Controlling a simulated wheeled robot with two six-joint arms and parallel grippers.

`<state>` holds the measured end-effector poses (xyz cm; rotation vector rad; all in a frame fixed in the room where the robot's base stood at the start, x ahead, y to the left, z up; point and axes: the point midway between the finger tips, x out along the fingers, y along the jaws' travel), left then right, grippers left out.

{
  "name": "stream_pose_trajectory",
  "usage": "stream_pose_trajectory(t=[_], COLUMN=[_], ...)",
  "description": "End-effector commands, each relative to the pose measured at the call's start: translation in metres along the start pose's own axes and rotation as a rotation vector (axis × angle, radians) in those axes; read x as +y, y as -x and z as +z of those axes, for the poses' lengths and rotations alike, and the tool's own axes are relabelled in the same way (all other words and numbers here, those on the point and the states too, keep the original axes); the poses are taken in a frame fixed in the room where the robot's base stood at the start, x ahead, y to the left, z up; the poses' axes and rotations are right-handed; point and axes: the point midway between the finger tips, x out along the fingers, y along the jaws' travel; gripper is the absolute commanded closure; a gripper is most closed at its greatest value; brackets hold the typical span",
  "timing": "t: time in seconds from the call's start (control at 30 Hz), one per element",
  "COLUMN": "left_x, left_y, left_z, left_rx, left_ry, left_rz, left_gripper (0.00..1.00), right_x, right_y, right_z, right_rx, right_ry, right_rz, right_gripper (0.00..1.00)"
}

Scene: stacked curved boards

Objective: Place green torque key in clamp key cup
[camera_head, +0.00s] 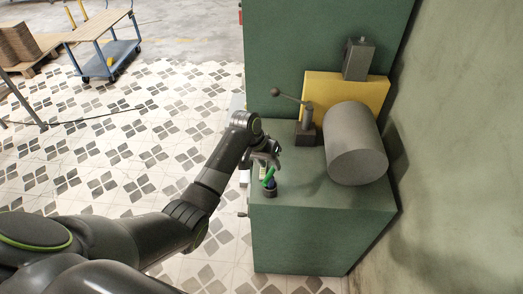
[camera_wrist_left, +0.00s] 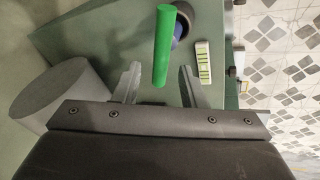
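The green torque key (camera_head: 268,175) is a bright green rod at the small dark cup (camera_head: 270,191) near the front left corner of the green bench. It looks tilted, and its lower end seems to be in or over the cup; I cannot tell which. A blue piece shows beside it. My left gripper (camera_head: 268,161) is just above and behind the key. In the left wrist view, its two fingers (camera_wrist_left: 160,86) are spread, with the green key (camera_wrist_left: 163,48) between them and a gap on each side. The dark cup (camera_wrist_left: 207,18) is partly hidden there. My right gripper is out of view.
The green bench (camera_head: 315,235) also carries a large grey cylinder (camera_head: 355,145), a lever clamp (camera_head: 305,128) and a yellow block (camera_head: 375,92) with a grey part (camera_head: 358,60) on it. A white and green label (camera_wrist_left: 203,63) lies near the cup. A blue trolley (camera_head: 107,55) stands far off.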

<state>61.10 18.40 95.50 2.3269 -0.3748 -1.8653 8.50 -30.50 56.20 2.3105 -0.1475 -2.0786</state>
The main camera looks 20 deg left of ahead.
Motion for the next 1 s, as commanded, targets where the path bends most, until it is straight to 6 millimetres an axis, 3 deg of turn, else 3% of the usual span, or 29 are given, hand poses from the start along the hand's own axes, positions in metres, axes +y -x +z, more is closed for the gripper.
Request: stream_pose_trajectory(t=[0.3,0.5,0.73,1.0], left_x=[-0.001,-0.001,0.000,-0.002], left_y=[0.063,0.090,0.099,0.091], left_z=[0.000,0.000,0.000,0.002], left_rx=[0.004,0.002,0.000,0.051], left_ry=[-0.002,-0.001,0.000,0.002], left_rz=[-0.003,-0.001,0.000,-0.001], left_gripper=[0.62,0.62,0.62,0.62], right_x=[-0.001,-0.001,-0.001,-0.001], right_y=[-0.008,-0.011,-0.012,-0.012], right_z=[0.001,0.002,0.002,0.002], right_rx=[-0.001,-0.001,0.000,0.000], right_ry=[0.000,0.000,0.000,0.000], right_rz=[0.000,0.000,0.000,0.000], right_gripper=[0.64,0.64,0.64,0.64])
